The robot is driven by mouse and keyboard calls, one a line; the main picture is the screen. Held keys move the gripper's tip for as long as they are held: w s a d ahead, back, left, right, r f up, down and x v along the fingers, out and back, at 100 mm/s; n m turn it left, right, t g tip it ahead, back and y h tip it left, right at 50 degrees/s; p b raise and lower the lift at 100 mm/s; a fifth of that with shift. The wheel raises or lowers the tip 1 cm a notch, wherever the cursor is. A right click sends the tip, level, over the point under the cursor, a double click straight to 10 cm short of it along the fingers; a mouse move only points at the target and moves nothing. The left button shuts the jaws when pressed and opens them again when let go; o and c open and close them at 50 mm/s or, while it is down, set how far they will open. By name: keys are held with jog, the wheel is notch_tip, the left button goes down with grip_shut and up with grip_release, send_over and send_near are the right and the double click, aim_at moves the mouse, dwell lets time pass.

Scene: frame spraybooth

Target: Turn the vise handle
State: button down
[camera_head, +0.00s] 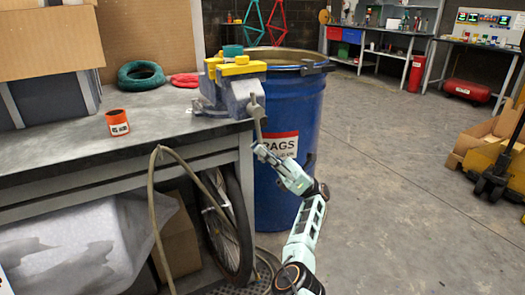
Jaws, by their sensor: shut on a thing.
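The vise (230,86) is grey with yellow jaw covers and sits at the right end of the workbench. A teal piece (232,50) shows at its top, behind the yellow covers. The vise handle (257,117) is a grey bar at the vise's front, standing nearly upright with its lower end leaning slightly right. My gripper (260,146) is at the handle's lower end, shut on it. The fingers are small in the picture, and their exact contact is hard to make out. My arm reaches up from the bottom of the picture, in front of the blue drum.
A blue drum (290,110) labelled RAGS stands close behind my gripper. On the workbench (170,108) are an orange can (117,122), a green coil (141,75) and a cardboard box (50,45). A hose (153,200) and a wheel (225,225) are below. Open floor lies right.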

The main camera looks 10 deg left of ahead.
jog(key=shift+s+d+n, duration=0.15)
jog(key=shift+d+n, duration=0.1)
jog(key=shift+n, duration=0.05)
jog(key=c, duration=2)
grip_release()
jog(key=shift+s+r, duration=0.1)
jog(key=shift+c, duration=0.2)
jog(key=shift+a, duration=0.1)
jog(key=shift+a, duration=0.15)
